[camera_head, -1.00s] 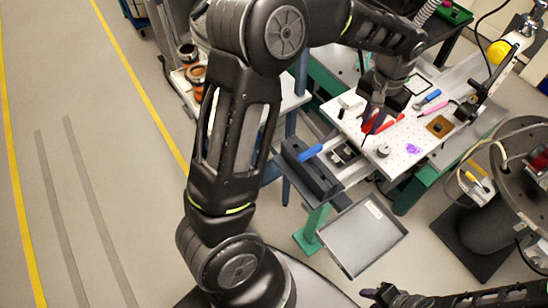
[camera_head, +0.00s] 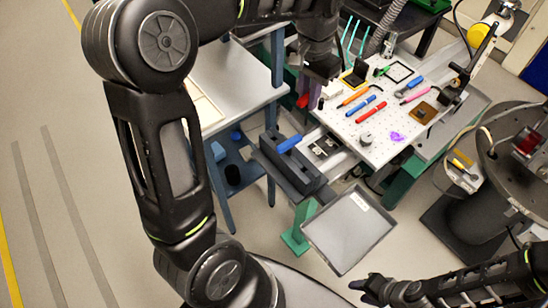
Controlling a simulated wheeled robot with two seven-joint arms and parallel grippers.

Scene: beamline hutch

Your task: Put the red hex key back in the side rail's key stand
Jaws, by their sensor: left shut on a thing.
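My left gripper (camera_head: 314,92) is shut on the red hex key (camera_head: 302,101) in the head view. It holds the key in the air, left of the white perforated board; only a bit of red shows, and the jaws hide the rest. The dark key stand (camera_head: 300,172) lies lower down, on the side rail at the board's left, below the gripper in the picture. A blue handle (camera_head: 289,143) rests on it. My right gripper (camera_head: 368,284) is at the bottom right, near a grey tray, too dark and small to tell open from shut.
On the board (camera_head: 392,150) lie a red tool (camera_head: 372,112), blue and orange tools, a pink tool and a purple patch. A grey tray (camera_head: 348,232) sits below the key stand. A round dark apparatus (camera_head: 520,180) stands at the right. The floor at left is clear.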

